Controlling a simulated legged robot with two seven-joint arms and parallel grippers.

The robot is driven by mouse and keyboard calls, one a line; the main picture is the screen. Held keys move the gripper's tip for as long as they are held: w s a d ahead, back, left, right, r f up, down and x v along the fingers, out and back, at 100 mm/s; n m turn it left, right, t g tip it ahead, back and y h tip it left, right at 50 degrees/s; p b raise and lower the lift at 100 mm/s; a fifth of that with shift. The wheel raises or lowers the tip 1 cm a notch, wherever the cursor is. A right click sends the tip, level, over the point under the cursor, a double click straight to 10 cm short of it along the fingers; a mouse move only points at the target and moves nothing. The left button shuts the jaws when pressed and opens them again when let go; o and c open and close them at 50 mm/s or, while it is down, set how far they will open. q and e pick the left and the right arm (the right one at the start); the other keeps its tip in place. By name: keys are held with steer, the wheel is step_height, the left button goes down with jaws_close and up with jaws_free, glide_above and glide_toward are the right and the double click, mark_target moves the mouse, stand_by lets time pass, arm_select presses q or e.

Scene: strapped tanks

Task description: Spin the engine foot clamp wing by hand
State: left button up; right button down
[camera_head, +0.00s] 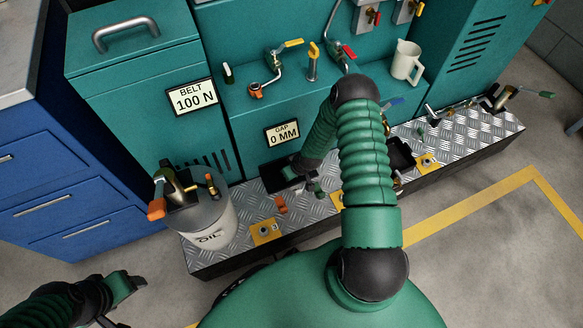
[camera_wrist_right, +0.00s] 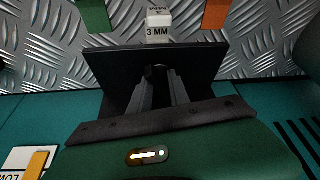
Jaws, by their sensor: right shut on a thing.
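My right arm bends over the machine. Its gripper (camera_head: 294,172) is low over the left part of the tread-plate step, at a dark plate. In the right wrist view its fingers (camera_wrist_right: 160,82) are close together in front of the dark plate (camera_wrist_right: 205,62); what they grip is hidden. A small white block marked 3 MM (camera_wrist_right: 157,27) stands beyond, between a green piece (camera_wrist_right: 97,14) and an orange piece (camera_wrist_right: 217,14). I cannot tell which part is the clamp wing. My left gripper (camera_head: 132,284) hangs empty at the lower left; its finger gap is unclear.
The tread-plate step (camera_head: 330,180) carries yellow pads with bolts (camera_head: 264,231). An oil can (camera_head: 207,220) stands at its left end. Signs read BELT 100 N (camera_head: 192,97) and GAP 0 MM (camera_head: 283,133). Valves and a pale jug (camera_head: 406,60) sit above.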

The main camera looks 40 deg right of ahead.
steer(key=m+h+p, duration=0.1)
steer(key=m+p, duration=0.1)
steer(key=m, duration=0.1)
steer(key=shift+r+m, duration=0.15)
steer(key=shift+m, duration=0.15)
steer(key=shift+m+g+h+p, duration=0.4)
steer(key=shift+m+h+p, duration=0.35)
steer(key=shift+m, duration=0.85)
steer(key=c, duration=1.2)
jaws_free()
steer(key=shift+a, duration=0.1)
